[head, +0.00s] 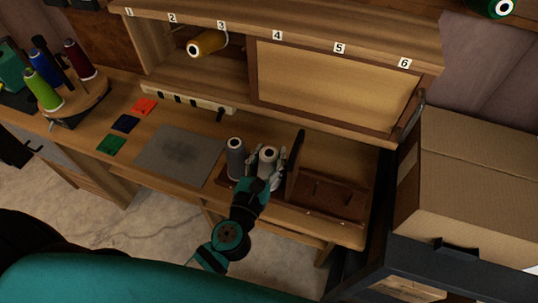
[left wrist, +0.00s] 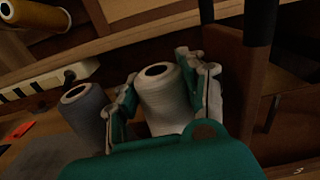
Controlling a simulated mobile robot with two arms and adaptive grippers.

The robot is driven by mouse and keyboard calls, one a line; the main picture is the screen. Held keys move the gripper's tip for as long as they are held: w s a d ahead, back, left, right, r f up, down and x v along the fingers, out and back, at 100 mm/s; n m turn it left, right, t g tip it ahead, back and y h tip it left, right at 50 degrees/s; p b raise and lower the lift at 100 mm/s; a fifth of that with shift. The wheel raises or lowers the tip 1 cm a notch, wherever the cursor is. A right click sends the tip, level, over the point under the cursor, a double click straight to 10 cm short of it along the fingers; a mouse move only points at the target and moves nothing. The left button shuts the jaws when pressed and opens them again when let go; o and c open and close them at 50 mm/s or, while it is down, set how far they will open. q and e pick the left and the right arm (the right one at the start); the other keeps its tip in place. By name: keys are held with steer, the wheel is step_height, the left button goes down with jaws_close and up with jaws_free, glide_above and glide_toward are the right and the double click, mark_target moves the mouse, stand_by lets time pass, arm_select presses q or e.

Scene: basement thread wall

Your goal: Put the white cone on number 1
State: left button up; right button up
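The white cone (head: 268,157) stands upright at the workbench, right of a grey cone (head: 235,150). My left gripper (head: 268,172) is around it, and its fingers hide its lower part. In the left wrist view, the white cone (left wrist: 163,100) sits between the two fingers (left wrist: 165,95), close to both; whether they press on it is unclear. The number 1 label (head: 129,12) is at the far left of the shelf's top edge, with labels 2 to 6 to its right. My right gripper is not in view.
A dark wooden divider (head: 294,166) stands close right of my left gripper. A gold cone (head: 207,43) lies sideways in the shelf below labels 2 and 3. A round stand (head: 88,104) with coloured cones is at the left. A cardboard box (head: 475,190) fills the right.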

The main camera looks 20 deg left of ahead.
arm_select(q)
steer(key=o, duration=0.4)
steer(key=shift+r+p, duration=0.25)
steer(key=shift+p, duration=0.05)
steer(key=shift+s+a+f+b, duration=0.1)
steer(key=shift+s+b, duration=1.25)
steer(key=shift+s, duration=1.65)
steer(key=shift+s+a+b, duration=0.1)
steer(key=shift+s+b, duration=1.2)
steer(key=shift+s, duration=1.7)
